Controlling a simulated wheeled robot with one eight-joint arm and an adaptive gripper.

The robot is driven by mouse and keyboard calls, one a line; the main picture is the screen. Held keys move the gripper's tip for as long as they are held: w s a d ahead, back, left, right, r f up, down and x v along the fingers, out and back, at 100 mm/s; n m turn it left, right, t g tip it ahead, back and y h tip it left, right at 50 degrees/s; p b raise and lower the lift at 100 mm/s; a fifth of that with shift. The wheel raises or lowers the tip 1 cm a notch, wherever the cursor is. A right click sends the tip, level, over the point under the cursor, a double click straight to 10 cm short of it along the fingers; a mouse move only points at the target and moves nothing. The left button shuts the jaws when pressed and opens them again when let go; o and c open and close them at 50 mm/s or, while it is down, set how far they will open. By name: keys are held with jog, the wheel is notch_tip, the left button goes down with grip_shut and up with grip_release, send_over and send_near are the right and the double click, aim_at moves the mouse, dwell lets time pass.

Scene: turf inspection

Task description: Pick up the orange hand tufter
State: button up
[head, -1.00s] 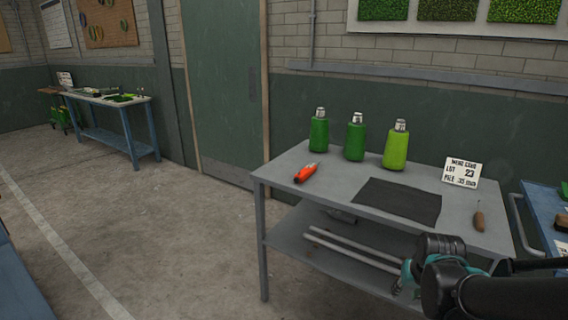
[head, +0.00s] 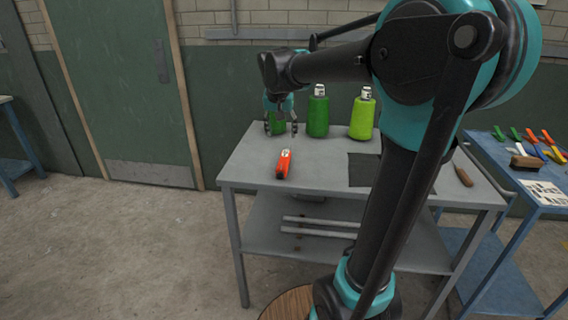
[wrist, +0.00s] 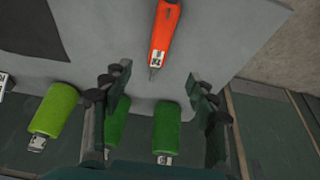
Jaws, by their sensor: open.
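The orange hand tufter (head: 283,164) lies on the grey table (head: 240,162) near its left front part. In the wrist view the tufter (wrist: 165,35) is at the top centre, its thin metal tip pointing down the picture, toward the space between the fingers. My gripper (head: 281,128) is open and empty above the table's back left part, in front of a dark green bottle, beyond the tufter and apart from it. In the wrist view both fingers of my gripper (wrist: 158,98) show spread wide.
A second dark green bottle (head: 318,112) and a light green bottle (head: 362,115) stand along the table's back. A dark mat (head: 361,170) is partly hidden by my arm. A brown-handled tool (head: 463,176) lies at the right. A blue table (head: 510,175) with coloured tools stands further right.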

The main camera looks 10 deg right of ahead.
aim_at(284, 158)
jog(key=x, duration=1.5)
jog(key=shift+w+f, duration=0.1)
jog(key=shift+f, duration=0.2)
jog(key=shift+c, duration=0.4)
grip_shut()
